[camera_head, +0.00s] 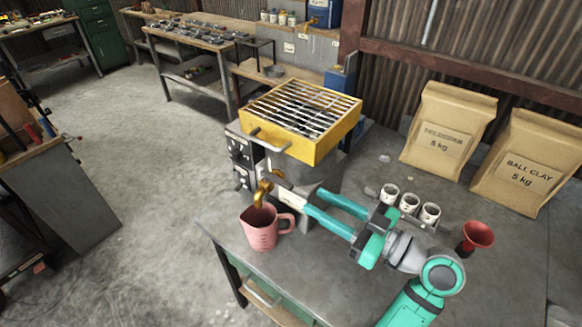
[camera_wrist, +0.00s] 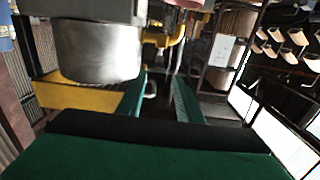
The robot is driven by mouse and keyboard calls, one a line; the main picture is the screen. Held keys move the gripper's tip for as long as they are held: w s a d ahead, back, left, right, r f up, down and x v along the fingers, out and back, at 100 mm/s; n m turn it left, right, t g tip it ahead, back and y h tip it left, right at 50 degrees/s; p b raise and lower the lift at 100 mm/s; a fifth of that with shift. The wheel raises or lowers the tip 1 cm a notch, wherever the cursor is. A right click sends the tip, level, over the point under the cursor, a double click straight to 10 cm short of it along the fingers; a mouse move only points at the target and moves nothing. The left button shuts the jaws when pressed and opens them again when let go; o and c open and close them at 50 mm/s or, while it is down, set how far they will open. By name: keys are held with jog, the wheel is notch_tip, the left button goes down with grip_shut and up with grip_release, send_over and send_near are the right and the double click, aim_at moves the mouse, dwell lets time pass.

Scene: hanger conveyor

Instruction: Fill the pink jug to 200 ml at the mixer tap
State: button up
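The pink jug (camera_head: 262,231) stands upright on the grey bench near its left corner, handle to the right. Its mouth is under the brass tap (camera_head: 262,190) at the front of the mixer (camera_head: 240,155). I cannot see a stream or the level inside the jug. My gripper (camera_head: 306,199) has two teal fingers reaching left toward the tap, above and right of the jug. In the wrist view, the fingers (camera_wrist: 160,92) are apart, with a small pale metal part showing between them. I cannot tell whether they touch it. The mixer's metal drum (camera_wrist: 98,50) is at left.
A yellow grate (camera_head: 304,112) tops the mixer. Three small cups (camera_head: 409,204) and a red funnel (camera_head: 477,236) stand right of my gripper. Feldspar (camera_head: 447,132) and ball clay (camera_head: 527,164) bags stand behind. The bench edge runs just left of the jug.

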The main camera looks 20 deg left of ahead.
aim_at(293, 187)
jog(key=x, duration=1.1)
jog(key=shift+d, duration=0.1)
jog(key=shift+c, duration=0.4)
grip_shut()
jog(key=shift+w, duration=0.15)
